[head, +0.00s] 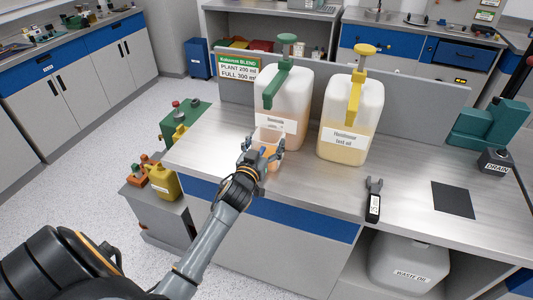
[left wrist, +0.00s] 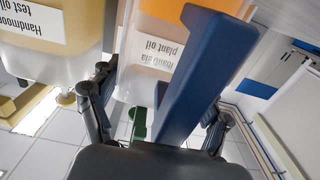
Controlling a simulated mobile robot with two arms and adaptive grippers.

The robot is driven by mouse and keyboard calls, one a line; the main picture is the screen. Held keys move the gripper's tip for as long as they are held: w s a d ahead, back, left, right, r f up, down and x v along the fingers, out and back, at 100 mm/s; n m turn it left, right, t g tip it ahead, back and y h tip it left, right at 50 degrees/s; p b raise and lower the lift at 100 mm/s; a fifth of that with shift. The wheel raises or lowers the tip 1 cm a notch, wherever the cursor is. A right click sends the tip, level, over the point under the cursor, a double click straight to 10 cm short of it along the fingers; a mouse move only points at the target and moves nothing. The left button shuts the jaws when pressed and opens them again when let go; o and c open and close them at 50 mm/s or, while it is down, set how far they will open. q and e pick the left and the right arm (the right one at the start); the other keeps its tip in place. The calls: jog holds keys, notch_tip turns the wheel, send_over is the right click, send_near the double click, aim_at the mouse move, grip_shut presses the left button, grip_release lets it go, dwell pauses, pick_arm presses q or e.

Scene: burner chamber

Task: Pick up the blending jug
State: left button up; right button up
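The blending jug (head: 267,134) is a small clear cup with orange contents, standing on the metal bench in front of the green-pump plant oil container (head: 283,92). Its blue handle (left wrist: 205,65) fills the middle of the left wrist view. My left gripper (head: 261,150) is at the jug's near side and covers part of it. In the left wrist view its two fingers (left wrist: 158,112) stand apart on either side of the handle, with a visible gap. It looks open. The handle's lower end is close to the palm. My right gripper is not in view.
A yellow-pump test oil container (head: 350,118) stands right of the plant oil. A black-handled tool (head: 373,203) and a dark square pad (head: 452,200) lie on the bench to the right. A grey panel runs behind the containers. The bench's front edge is beneath my left arm.

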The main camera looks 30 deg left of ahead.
pick_arm(q)
jog(key=c, duration=0.5)
jog(key=shift+s+r, duration=0.1)
jog(key=shift+r, duration=0.05)
jog(key=shift+r, duration=0.15)
notch_tip(320, 180, up, 6)
jog(key=b, duration=0.1)
jog(key=shift+r+b+v, duration=0.15)
jog(key=shift+b+v, duration=0.5)
jog(key=shift+v, duration=4.25)
jog(key=shift+r+b+v, duration=0.15)
jog(key=shift+b+v, duration=0.45)
jog(key=shift+v, duration=4.3)
